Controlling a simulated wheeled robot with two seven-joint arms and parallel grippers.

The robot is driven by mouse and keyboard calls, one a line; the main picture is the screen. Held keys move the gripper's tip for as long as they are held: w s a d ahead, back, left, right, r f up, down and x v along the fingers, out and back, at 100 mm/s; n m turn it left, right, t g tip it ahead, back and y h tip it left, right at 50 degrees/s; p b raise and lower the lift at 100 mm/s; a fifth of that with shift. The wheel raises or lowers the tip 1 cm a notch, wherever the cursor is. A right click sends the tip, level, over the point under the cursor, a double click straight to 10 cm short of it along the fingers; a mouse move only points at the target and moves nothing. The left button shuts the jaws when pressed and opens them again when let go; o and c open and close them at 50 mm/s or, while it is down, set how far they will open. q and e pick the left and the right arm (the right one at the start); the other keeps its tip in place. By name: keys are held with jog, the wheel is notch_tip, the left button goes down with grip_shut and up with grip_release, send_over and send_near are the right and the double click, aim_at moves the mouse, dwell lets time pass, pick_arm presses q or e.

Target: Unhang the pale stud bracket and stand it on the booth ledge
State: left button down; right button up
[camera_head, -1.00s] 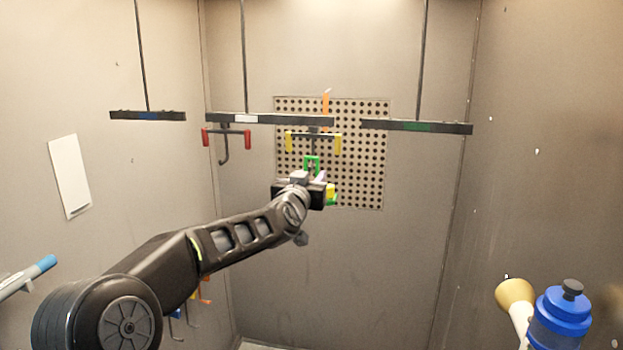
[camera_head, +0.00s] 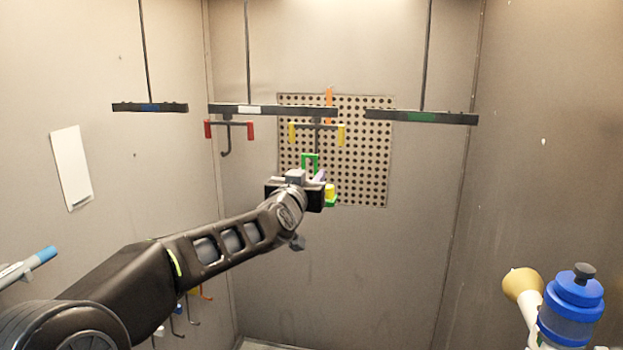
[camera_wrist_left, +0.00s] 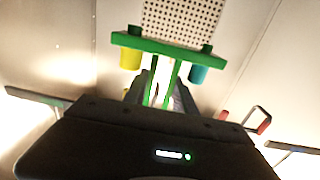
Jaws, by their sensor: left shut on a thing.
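A green bracket has an upright loop (camera_head: 310,160) on top, and a yellow stud (camera_head: 329,191) shows beside my gripper. In the left wrist view its green bar (camera_wrist_left: 165,46) carries a yellow stud (camera_wrist_left: 130,59) and a teal stud (camera_wrist_left: 198,75). No clearly pale bracket is seen. My left gripper (camera_head: 308,178) is shut on the green bracket, below a hanger with yellow ends (camera_head: 341,136). The loop overlaps the lower end of the hanger's hook; I cannot tell if they touch. My right gripper is out of view. The booth ledge is not clearly visible.
Dark bars (camera_head: 272,109) hang on rods from above. A red-ended hanger (camera_head: 250,131) is left of the yellow-ended one. A perforated panel (camera_head: 365,165) is on the back wall.

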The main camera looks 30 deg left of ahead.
pick_arm(q)
jog(key=b+v, duration=0.1)
jog(key=v, duration=0.3)
jog(key=shift+s+d+r+b, duration=0.1)
jog(key=shift+s+d+b, duration=0.1)
jog(key=shift+s+b, duration=0.15)
jog(key=shift+a, duration=0.1)
dwell(0.6)
jog(key=d+f+m+h, duration=0.1)
jog(key=d+f, duration=0.6)
jog(key=f, duration=0.4)
jog(key=d+f+m+h, duration=0.1)
jog(key=d+f+h, duration=0.1)
jog(key=d+f, duration=0.5)
jog(key=d+f+m+h, duration=0.1)
jog(key=d+f, duration=0.7)
jog(key=f, duration=0.9)
jog(key=shift+w+f+t+h, duration=0.2)
jog(key=shift+t+h, duration=0.2)
jog(key=shift+h, duration=0.2)
jog(key=shift+a+f, duration=0.1)
